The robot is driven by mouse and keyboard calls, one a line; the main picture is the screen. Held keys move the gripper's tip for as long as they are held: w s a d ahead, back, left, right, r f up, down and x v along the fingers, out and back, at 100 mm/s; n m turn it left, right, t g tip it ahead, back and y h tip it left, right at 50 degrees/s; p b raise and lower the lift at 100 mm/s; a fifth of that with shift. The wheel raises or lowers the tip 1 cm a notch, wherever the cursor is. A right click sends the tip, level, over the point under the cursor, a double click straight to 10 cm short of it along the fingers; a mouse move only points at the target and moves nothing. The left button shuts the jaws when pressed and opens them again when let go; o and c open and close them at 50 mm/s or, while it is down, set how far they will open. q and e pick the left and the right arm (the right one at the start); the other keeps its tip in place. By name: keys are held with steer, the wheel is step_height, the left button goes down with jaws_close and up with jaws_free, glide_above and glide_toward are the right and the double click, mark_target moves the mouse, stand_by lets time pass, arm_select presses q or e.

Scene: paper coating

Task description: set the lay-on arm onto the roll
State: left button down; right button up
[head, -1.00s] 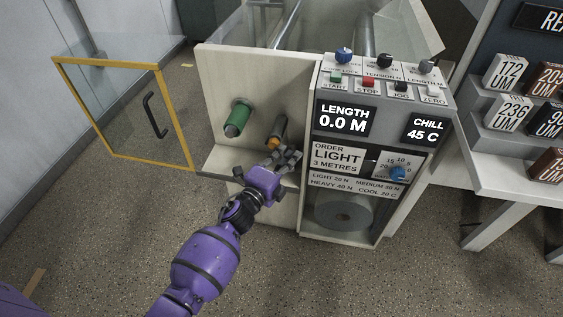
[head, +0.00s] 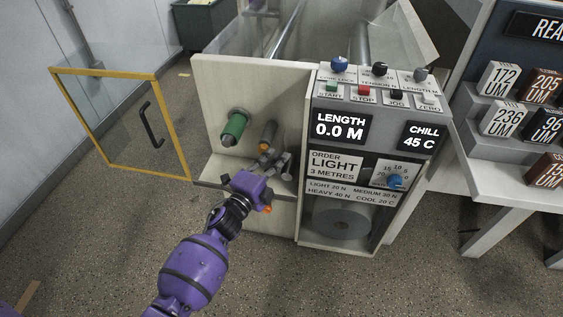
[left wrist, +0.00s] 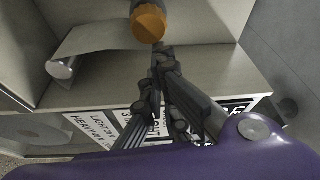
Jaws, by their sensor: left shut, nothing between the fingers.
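A dark grey cylindrical part with an orange end (head: 266,140) sticks out of the pale machine panel; it looks like the lay-on arm, but I cannot be sure. Its orange end also shows at the top of the left wrist view (left wrist: 149,22). A green roll-like cylinder (head: 235,127) with a grey tip sticks out to its left. My right gripper is out of view.
A pale ledge (head: 225,172) runs below the cylinders. The control console (head: 375,140) stands close on the right, with a grey roll (head: 342,222) in its lower bay. A yellow-framed glass door (head: 120,125) stands open at left.

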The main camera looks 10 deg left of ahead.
mark_target(259, 152)
arm_select(q)
steer(key=a+n, duration=0.1)
steer(key=a+r+n, duration=0.1)
steer(key=a, duration=0.1)
steer(key=a+n+t, duration=0.1)
steer(key=a, duration=0.1)
steer(key=shift+r+b, duration=0.3)
steer(key=shift+b, duration=0.1)
steer(key=shift+a+r+n+t, duration=0.25)
steer(key=shift+a+n+t, duration=0.05)
steer(key=shift+a+n, duration=0.6)
